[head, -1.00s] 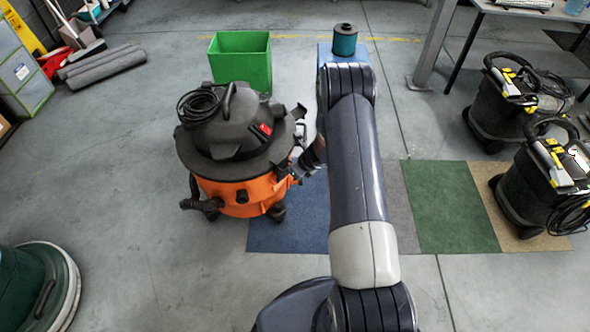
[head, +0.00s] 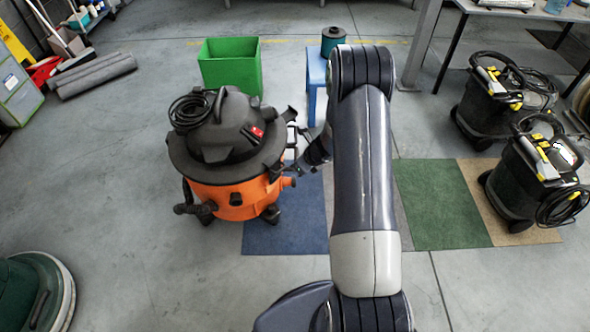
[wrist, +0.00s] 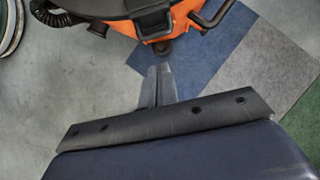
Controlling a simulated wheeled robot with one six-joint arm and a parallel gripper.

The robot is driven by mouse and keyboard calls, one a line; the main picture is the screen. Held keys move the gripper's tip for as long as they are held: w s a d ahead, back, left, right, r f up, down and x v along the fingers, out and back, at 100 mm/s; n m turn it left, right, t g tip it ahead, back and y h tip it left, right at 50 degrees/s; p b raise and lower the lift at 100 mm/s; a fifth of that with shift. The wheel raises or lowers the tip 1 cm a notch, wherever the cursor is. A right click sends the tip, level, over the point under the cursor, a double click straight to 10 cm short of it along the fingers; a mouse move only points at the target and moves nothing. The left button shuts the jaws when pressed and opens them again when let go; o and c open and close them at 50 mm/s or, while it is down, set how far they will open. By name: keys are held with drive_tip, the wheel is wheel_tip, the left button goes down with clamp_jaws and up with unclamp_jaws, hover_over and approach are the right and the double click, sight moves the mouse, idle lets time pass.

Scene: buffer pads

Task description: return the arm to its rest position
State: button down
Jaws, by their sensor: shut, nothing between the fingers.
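My arm reaches forward through the middle of the head view, its upper link vertical in the picture. My gripper (head: 290,170) shows partly to the left of the arm, close to the right side of the orange vacuum (head: 235,195) in the picture. I cannot tell from the head view how far apart they are. In the wrist view my gripper (wrist: 158,72) is shut and empty, its fingers together above the grey floor. The orange vacuum (wrist: 185,25) is at the top of that view, beyond the fingertips.
The vacuum stands by a blue mat (head: 285,215); green (head: 440,205) and tan (head: 510,200) mats lie to the right. Two black vacuums (head: 500,100) stand at right. A green bin (head: 230,68) and a blue stool (head: 317,75) are behind. Floor at left is mostly clear.

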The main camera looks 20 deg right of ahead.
drive_tip(key=shift+s+r, duration=0.1)
drive_tip(key=shift+r, duration=0.35)
wheel_tip(320, 180, down, 10)
drive_tip(key=w+a+b, duration=0.1)
drive_tip(key=w+b, duration=0.1)
drive_tip(key=shift+w+a+r, duration=0.15)
drive_tip(key=shift+w+r, duration=0.05)
drive_tip(key=shift+w, duration=0.1)
idle(0.5)
